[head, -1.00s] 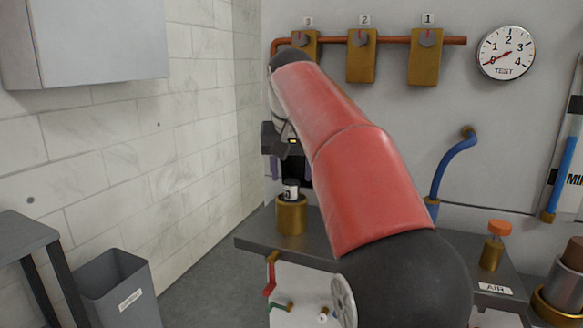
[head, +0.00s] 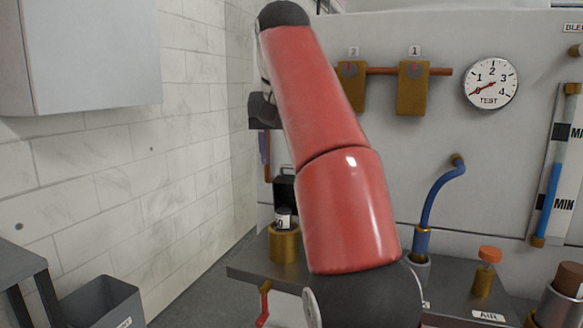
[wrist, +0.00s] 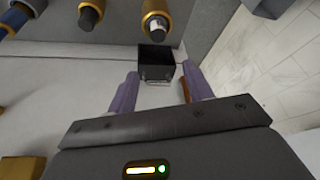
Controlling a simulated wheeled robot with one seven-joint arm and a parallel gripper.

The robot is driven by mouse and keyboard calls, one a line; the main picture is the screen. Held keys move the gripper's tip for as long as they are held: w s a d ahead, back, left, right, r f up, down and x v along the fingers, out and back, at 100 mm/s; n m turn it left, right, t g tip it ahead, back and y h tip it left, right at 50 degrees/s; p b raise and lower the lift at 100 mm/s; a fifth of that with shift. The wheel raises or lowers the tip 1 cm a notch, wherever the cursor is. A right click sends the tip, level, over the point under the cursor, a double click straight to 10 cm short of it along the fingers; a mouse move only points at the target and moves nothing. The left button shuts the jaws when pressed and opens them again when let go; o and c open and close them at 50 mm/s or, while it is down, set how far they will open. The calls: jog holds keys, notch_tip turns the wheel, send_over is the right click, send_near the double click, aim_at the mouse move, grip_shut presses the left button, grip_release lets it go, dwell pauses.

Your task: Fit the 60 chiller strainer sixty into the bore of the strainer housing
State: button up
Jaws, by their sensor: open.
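The wrist view shows the strainer (wrist: 159,23) within the housing's brass ring (wrist: 150,8) at the top. My gripper (head: 264,158) is raised well above and apart from it, partly hidden by my red arm. In the wrist view my gripper (wrist: 160,73) is open, with nothing between its purple fingers. How deep the strainer sits is hidden.
A black box (head: 284,187) stands behind the housing; it also shows beyond my fingertips in the wrist view (wrist: 157,65). Brass valves (head: 412,90), a gauge (head: 490,83) and a blue hose (head: 432,195) line the wall. An orange-capped fitting (head: 486,273) stands on the bench's right.

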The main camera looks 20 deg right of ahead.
jog(key=shift+s, duration=0.1)
jog(key=s+f+n, duration=0.1)
jog(key=s+f, duration=1.1)
jog(key=f, duration=0.4)
jog(key=s+d+f+n+t+y, duration=0.1)
jog(key=s+f, duration=1.1)
jog(key=f, duration=0.4)
jog(key=shift+s+n, duration=0.15)
jog(key=shift+n, duration=0.25)
jog(key=shift+r, duration=0.1)
